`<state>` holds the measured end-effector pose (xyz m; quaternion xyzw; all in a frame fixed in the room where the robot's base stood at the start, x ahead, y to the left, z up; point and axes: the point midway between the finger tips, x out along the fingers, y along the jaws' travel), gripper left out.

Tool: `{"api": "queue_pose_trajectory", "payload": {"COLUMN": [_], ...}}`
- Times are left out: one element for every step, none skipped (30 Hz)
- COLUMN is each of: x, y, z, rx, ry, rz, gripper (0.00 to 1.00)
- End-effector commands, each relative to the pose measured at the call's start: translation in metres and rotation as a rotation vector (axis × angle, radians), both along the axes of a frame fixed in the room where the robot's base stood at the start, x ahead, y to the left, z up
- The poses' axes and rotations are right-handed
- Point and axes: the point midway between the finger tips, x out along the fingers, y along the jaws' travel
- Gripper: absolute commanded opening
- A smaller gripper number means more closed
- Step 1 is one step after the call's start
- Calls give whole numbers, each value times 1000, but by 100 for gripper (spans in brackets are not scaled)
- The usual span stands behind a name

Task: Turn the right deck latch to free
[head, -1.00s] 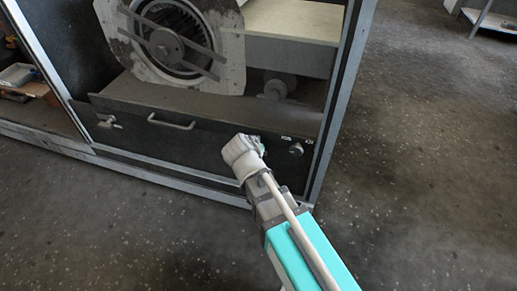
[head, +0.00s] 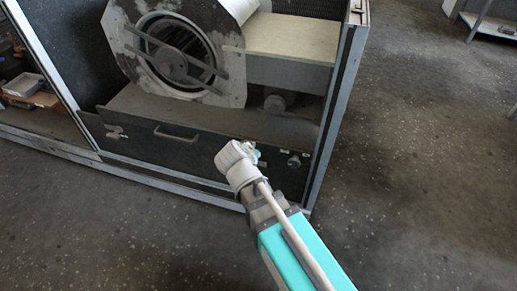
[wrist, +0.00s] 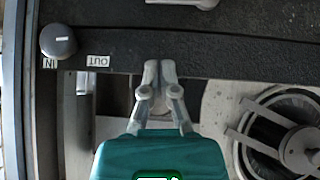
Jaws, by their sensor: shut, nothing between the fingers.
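The right deck latch (head: 294,160) is a round dark grey knob near the right end of the black deck's front panel (head: 190,153). In the wrist view the right deck latch (wrist: 58,41) is at upper left, with a pale line on its face and "IN" and "OUT" labels (wrist: 98,62) beside it. My gripper (wrist: 158,68) is shut and empty, its fingertips close to the panel's edge in that view. It is apart from the knob, on the side towards the panel's handle. In the head view my wrist hides the fingertips.
A bar handle (head: 176,134) and a left latch (head: 116,132) are also on the panel. The blower housing (head: 172,60) stands behind it. A metal frame post (head: 334,120) rises just right of the right latch. The floor in front is clear.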

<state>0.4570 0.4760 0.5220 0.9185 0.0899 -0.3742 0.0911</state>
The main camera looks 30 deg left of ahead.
Motion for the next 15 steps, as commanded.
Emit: {"api": "queue_pose_trajectory", "payload": {"x": [-5, -8, -11, -14, -16, -19, -21, -23, -25, -27, -29, -30, -32, -33, -34], "y": [-2, -2, -3, -3, -4, -4, -5, -5, -6, -6, -6, -7, -7, -7, -7], "z": [9, 12, 15, 17, 20, 23, 25, 26, 29, 30, 32, 33, 34, 35, 36], "rx": [1, 1, 0, 0, 0, 0, 0, 0, 0, 1, 0, 0, -1, -1, -1], "ry": [0, 0, 0, 0, 0, 0, 0, 0, 0, 0, 0, 0, 0, 0, 0], "rz": [1, 1, 1, 1, 1, 1, 1, 0, 0, -1, -1, -1, -1, -1, -1], "gripper": [0, 0, 0, 0, 0, 0, 0, 0, 0, 0, 0, 0, 0, 0, 0]}}
